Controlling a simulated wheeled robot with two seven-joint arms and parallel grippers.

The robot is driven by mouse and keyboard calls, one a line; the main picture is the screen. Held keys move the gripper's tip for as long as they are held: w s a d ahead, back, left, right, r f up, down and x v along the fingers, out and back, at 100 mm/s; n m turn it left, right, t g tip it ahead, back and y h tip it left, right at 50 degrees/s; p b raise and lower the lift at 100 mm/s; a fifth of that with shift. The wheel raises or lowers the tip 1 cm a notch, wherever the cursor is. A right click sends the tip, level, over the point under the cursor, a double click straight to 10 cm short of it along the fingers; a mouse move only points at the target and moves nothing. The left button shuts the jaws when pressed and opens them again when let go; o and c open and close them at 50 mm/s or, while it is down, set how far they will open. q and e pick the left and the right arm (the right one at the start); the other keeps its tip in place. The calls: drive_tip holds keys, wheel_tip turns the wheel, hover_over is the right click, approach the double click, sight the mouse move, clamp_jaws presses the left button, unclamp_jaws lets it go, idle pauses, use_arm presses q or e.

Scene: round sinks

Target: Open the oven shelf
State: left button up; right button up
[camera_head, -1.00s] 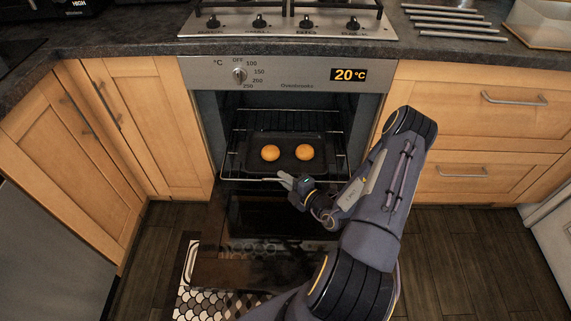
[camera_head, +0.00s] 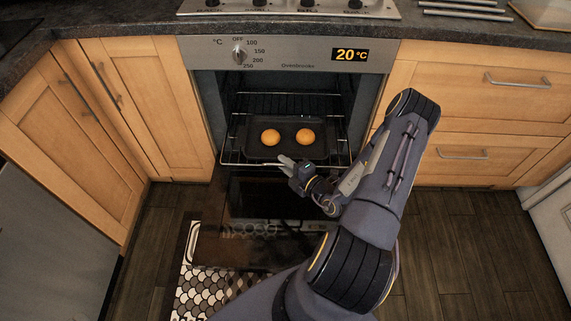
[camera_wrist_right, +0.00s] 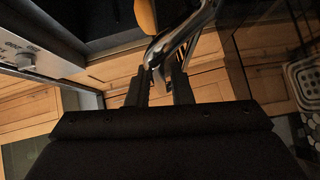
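The oven shelf (camera_head: 240,163) is a wire rack inside the open oven. Its thin front bar runs across the oven mouth. A dark baking tray (camera_head: 288,156) with two orange-yellow round items (camera_head: 271,137) rests on it. My right gripper (camera_head: 286,162) is at the middle of the front bar. In the right wrist view the black fingers (camera_wrist_right: 160,84) stand close together on either side of a shiny metal bar (camera_wrist_right: 165,45) and seem shut on it; the exact contact is partly hidden. My left gripper is out of view.
The dark oven door (camera_head: 240,240) is folded down below the shelf. A patterned mat (camera_head: 200,295) lies on the floor. The control panel (camera_head: 300,55) reads 20 °C. Wooden cabinets (camera_head: 150,110) and drawers (camera_head: 500,110) flank the oven.

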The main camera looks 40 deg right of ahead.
drive_tip(key=s+r, duration=0.1)
drive_tip(key=s, duration=0.6)
drive_tip(key=shift+s+d+p, duration=0.35)
drive_tip(key=shift+p, duration=0.05)
